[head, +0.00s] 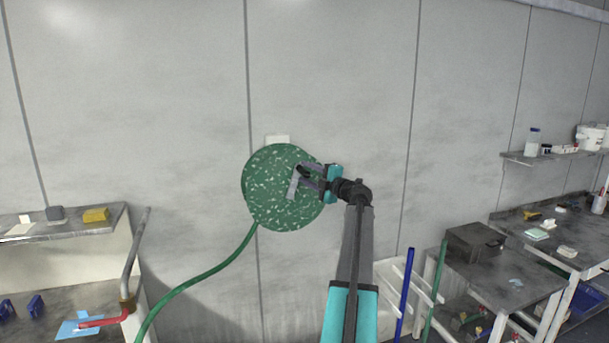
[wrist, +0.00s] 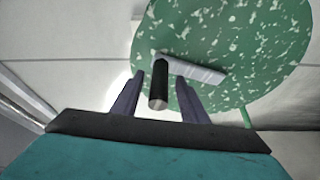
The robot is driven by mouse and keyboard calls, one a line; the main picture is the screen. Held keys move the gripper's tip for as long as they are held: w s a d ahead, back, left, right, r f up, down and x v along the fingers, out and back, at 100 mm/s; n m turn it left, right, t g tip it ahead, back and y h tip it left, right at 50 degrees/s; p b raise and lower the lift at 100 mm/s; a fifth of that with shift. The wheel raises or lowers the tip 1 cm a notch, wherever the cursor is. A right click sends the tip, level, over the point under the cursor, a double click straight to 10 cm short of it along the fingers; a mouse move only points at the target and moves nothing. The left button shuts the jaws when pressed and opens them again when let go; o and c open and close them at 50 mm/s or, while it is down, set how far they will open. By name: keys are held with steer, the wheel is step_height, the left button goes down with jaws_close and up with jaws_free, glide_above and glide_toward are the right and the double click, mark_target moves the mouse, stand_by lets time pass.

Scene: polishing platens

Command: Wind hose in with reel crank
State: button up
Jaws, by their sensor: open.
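The hose reel (head: 265,185) is a round green disc with pale flecks, mounted on the grey wall in the middle of the head view. It fills the upper right of the wrist view (wrist: 245,50). Its crank is a flat grey arm (wrist: 200,71) with a black cylindrical handle (wrist: 158,85). The green hose (head: 205,275) leaves the reel's lower left and runs down to the left. My gripper (head: 303,178) is in front of the reel's right half. In the wrist view its two dark fingers (wrist: 163,90) are open, with the handle showing between them.
A bench with a shelf (head: 75,230) stands at the left, with a bent grey pipe (head: 136,250) at its edge. Blue (head: 405,295) and green (head: 437,290) poles stand at the lower right beside a workbench (head: 500,270). The wall around the reel is clear.

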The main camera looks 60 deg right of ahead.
steer(key=b+v, duration=0.3)
steer(key=v, duration=0.9)
stand_by(0.5)
